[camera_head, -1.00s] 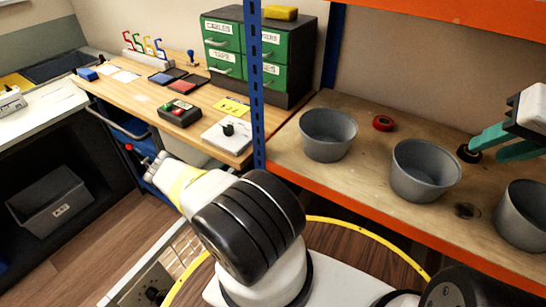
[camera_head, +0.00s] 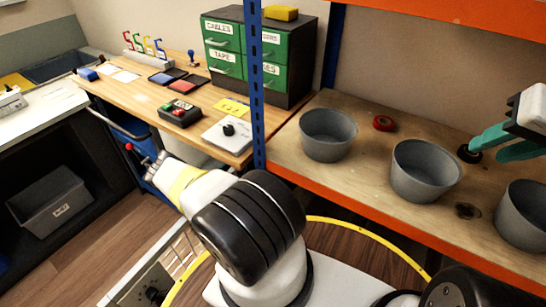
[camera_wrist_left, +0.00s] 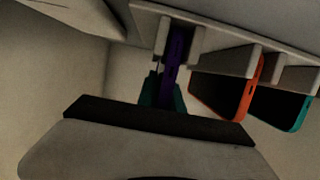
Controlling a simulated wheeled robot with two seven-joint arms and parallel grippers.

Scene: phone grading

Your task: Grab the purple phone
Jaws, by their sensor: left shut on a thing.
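In the left wrist view, the purple phone (camera_wrist_left: 175,58) stands on edge in a slot of a pale grey rack (camera_wrist_left: 225,58). My left gripper (camera_wrist_left: 164,88) has its teal fingers on both sides of the phone's near end and is shut on it. An orange phone (camera_wrist_left: 243,98) and a teal-edged phone (camera_wrist_left: 298,118) sit in slots to its right. In the head view the left gripper and the phones are not seen. My right gripper (camera_head: 486,148) is open and empty over the wooden shelf, near a black roll.
Grey buckets (camera_head: 328,135) and a red tape roll (camera_head: 383,123) stand on the wooden shelf (camera_head: 290,152). A blue post (camera_head: 257,90) separates it from a workbench with green drawers (camera_head: 222,66) and stamp pads. A grey bin (camera_head: 50,200) sits low at the left.

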